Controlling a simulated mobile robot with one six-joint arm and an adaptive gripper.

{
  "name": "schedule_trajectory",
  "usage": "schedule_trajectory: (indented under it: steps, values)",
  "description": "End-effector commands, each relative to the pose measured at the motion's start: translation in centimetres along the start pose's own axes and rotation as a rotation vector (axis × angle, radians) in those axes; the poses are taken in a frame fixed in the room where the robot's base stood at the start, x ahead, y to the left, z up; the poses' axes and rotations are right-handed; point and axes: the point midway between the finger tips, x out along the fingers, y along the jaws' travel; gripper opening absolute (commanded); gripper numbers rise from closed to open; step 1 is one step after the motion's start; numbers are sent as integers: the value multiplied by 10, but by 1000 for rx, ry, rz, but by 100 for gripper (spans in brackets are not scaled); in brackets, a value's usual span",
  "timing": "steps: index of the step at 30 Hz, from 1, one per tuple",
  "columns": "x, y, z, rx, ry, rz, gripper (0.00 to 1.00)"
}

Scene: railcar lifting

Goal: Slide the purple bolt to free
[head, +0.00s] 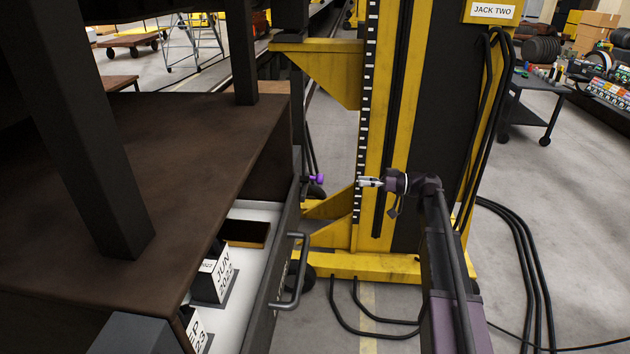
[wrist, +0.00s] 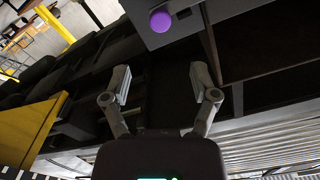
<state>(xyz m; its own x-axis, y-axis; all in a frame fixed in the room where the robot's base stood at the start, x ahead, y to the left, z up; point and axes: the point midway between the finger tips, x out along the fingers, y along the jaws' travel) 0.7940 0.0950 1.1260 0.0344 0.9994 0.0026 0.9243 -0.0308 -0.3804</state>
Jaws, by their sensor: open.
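The purple bolt (head: 317,179) shows as a small purple knob at the far end of the dark drawer cabinet, near the jack. In the wrist view its round purple head (wrist: 160,21) stands out from a dark grey panel at the top, beyond my fingertips. My gripper (head: 362,182) is right of the bolt in the head view, with a clear gap between them. In the wrist view my gripper (wrist: 163,88) has its two fingers spread with nothing between them. The slot or track of the bolt cannot be made out.
The yellow jack (head: 400,120), marked JACK TWO, stands behind my gripper, with a bracket (head: 325,68) reaching left. Black cables (head: 520,250) lie on the floor at right.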

Motion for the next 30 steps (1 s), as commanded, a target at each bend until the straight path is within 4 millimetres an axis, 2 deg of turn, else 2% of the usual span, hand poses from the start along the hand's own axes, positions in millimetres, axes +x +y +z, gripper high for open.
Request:
schedule_trajectory:
  steps: [8,14,20,30]
  values:
    - [1,0,0,2,-2,0,77]
    - [10,-1,0,2,-3,-1,77]
    - [30,-1,1,3,-3,-1,77]
    - [81,-1,1,3,-4,-2,77]
